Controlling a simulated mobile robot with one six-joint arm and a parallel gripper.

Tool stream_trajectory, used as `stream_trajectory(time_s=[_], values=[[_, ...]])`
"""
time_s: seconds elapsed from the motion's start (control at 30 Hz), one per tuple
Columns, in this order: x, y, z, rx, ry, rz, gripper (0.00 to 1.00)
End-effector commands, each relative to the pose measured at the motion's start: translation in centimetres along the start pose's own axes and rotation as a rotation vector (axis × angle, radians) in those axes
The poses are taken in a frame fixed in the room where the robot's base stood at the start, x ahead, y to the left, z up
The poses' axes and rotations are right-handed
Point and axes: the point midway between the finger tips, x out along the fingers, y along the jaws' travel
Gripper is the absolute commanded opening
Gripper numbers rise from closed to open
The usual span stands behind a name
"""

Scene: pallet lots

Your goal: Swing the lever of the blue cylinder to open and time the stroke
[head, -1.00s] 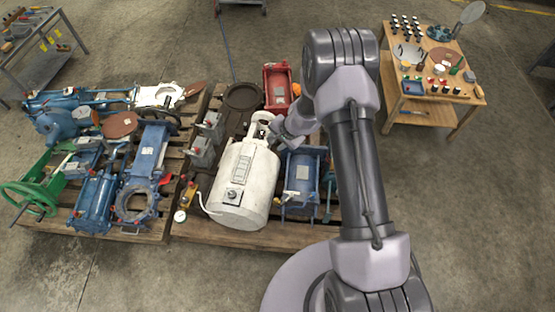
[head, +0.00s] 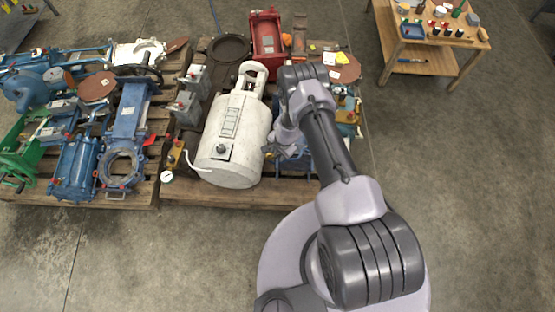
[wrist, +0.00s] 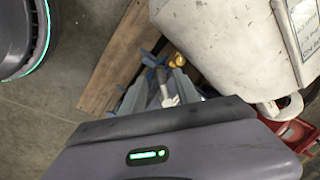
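The blue cylinder (head: 296,164) lies on the right pallet, just right of the white tank. My arm and gripper cover most of it in the head view. My gripper (head: 279,152) is low over its near left part, beside the tank, and its fingers look apart. In the wrist view a pale grey lever-like piece (wrist: 165,90) shows between the fingers, with blue parts (wrist: 150,62) and a yellow fitting (wrist: 178,60) beyond. I cannot tell whether the fingers touch the lever. The lever's position on the cylinder is hidden in the head view.
The white tank (head: 235,135) stands close on the left of my gripper. A red machine (head: 266,35) is behind. Several blue and green valves (head: 75,168) fill the left pallet. A wooden workbench (head: 425,55) stands at the back right. The floor in front is clear.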

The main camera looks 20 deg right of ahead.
Motion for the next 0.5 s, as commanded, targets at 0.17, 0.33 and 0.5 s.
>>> stream_trajectory(time_s=[0.17, 0.33, 0.5], values=[[1.42, -0.02, 0.0, 0.0, 0.0, 0.0, 0.38], [1.31, -0.08, -0.01, 0.001, 0.0, -0.001, 0.38], [1.29, -0.08, -0.01, 0.001, 0.0, -0.001, 0.24]])
